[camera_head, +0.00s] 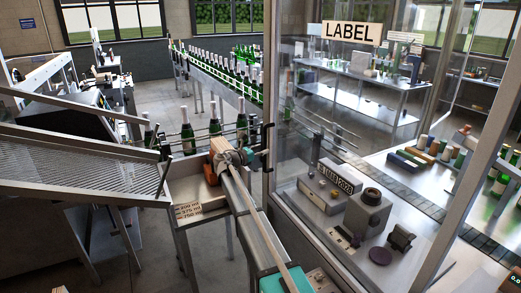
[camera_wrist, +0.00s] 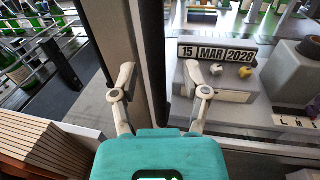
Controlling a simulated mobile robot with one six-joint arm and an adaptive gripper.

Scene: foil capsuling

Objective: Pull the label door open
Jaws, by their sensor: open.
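In the wrist view the handle (camera_wrist: 153,60) stands upright between my two fingers, beside a grey-brown frame post (camera_wrist: 121,35). My gripper (camera_wrist: 159,78) is open, one finger on each side of the handle, with a gap on both sides. In the head view my gripper (camera_head: 247,156) is just left of the handle. Its fingertips are small and hard to make out there.
Behind the glass are a date block (camera_wrist: 216,52) reading 15 MAR 2028 and a grey machine (camera_head: 367,212). Green bottles (camera_head: 187,130) stand on a conveyor left of the door. A wooden stack (camera_wrist: 40,145) is close at my gripper's left.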

